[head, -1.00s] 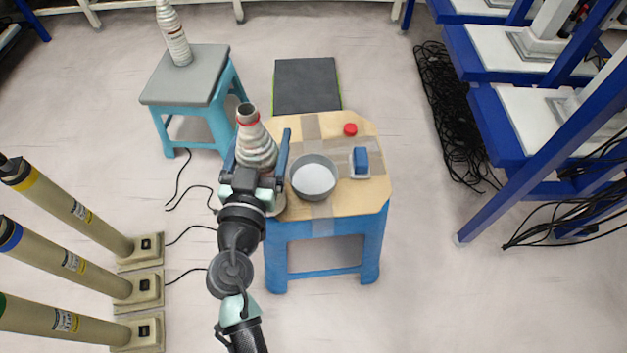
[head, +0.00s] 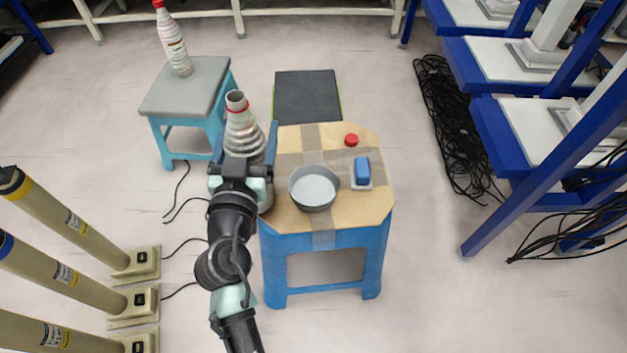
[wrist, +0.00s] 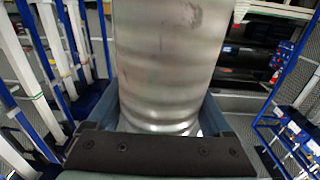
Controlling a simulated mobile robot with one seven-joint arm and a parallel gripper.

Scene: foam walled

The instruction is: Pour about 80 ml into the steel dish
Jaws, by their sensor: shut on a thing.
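The steel dish (head: 314,203) is a round grey bowl on the wooden-topped blue stool (head: 290,226), with a pale grey inside. My gripper (head: 243,156) is shut on a ribbed, open-topped bottle (head: 242,128) with a red ring at its neck. The bottle stands nearly upright at the left edge of the stool, left of the dish and apart from it. In the wrist view the bottle (wrist: 165,65) fills the middle between the fingers. Its base and contents are hidden.
A red cap (head: 351,140) and a blue block on a white base (head: 362,172) lie on the stool. A second bottle with a red cap (head: 173,42) stands on the grey-topped stool (head: 165,95). Tan posts (head: 65,215) stand at left, blue racks (head: 545,130) and cables at right.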

